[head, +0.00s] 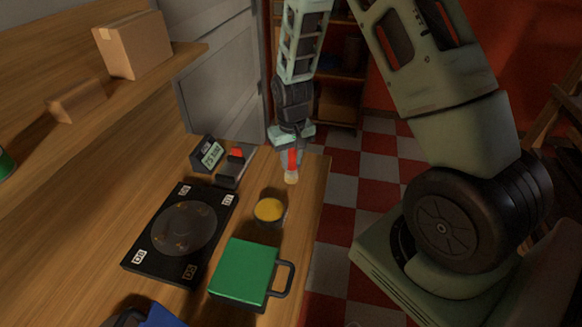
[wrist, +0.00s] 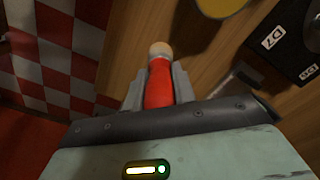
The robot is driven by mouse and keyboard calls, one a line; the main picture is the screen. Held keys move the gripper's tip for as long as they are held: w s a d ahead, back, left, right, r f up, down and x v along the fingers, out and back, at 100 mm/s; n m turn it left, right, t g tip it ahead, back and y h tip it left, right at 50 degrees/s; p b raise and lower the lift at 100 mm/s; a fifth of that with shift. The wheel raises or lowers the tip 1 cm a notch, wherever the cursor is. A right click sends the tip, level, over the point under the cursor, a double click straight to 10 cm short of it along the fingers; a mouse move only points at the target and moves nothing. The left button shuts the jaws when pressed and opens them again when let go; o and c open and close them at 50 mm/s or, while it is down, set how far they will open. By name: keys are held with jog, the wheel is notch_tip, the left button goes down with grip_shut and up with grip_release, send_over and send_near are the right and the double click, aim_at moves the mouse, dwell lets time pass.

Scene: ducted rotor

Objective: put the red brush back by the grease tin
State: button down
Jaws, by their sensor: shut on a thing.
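The red brush (head: 292,162) is held in my gripper (head: 291,158), its pale round tip pointing down over the right edge of the wooden bench. In the wrist view the red brush (wrist: 159,80) sits between the two grey fingers of my gripper (wrist: 159,84), which are shut on it. The grease tin (head: 270,211), with a yellow top, stands on the bench below and left of the brush in the head view. Part of the grease tin (wrist: 220,5) shows at the top of the wrist view, apart from the brush.
A black square plate with a round disc (head: 183,232) and white labels lies left of the tin. A green case (head: 243,270) with a handle is in front of it. A small dark stand with a sign (head: 208,155) is behind. Checkered floor (head: 343,190) lies right of the bench.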

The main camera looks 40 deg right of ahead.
aim_at(292, 168)
jog(key=shift+f+p, duration=0.3)
jog(key=shift+f, duration=1.5)
jog(key=shift+f, duration=0.2)
jog(key=c, duration=1.1)
grip_release()
jog(key=shift+c, duration=0.2)
jog(key=shift+r, duration=0.1)
